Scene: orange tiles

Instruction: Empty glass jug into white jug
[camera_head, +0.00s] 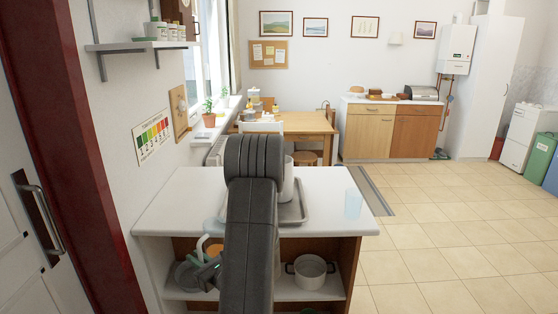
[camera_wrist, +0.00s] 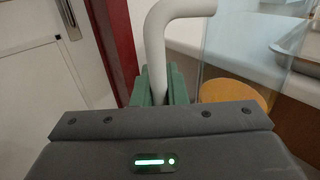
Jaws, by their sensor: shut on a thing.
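My gripper (camera_wrist: 162,88) has its green fingers shut on the pale handle (camera_wrist: 157,50) of the glass jug. The clear wall of the glass jug (camera_wrist: 235,50) shows to the right of the handle in the wrist view; its contents cannot be made out. In the head view my gripper (camera_head: 207,273) is low at the counter's front left, and a pale part of the glass jug (camera_head: 213,229) shows left of my arm. The white jug (camera_head: 288,182) stands on a metal tray (camera_head: 298,215), mostly hidden behind my arm.
A pale blue tumbler (camera_head: 353,203) stands near the right end of the white counter (camera_head: 170,207). The shelf below holds a pot (camera_head: 310,271), grey dishes (camera_head: 187,276) and an orange round thing (camera_wrist: 235,95). The counter's left part is clear. A wall and door are at left.

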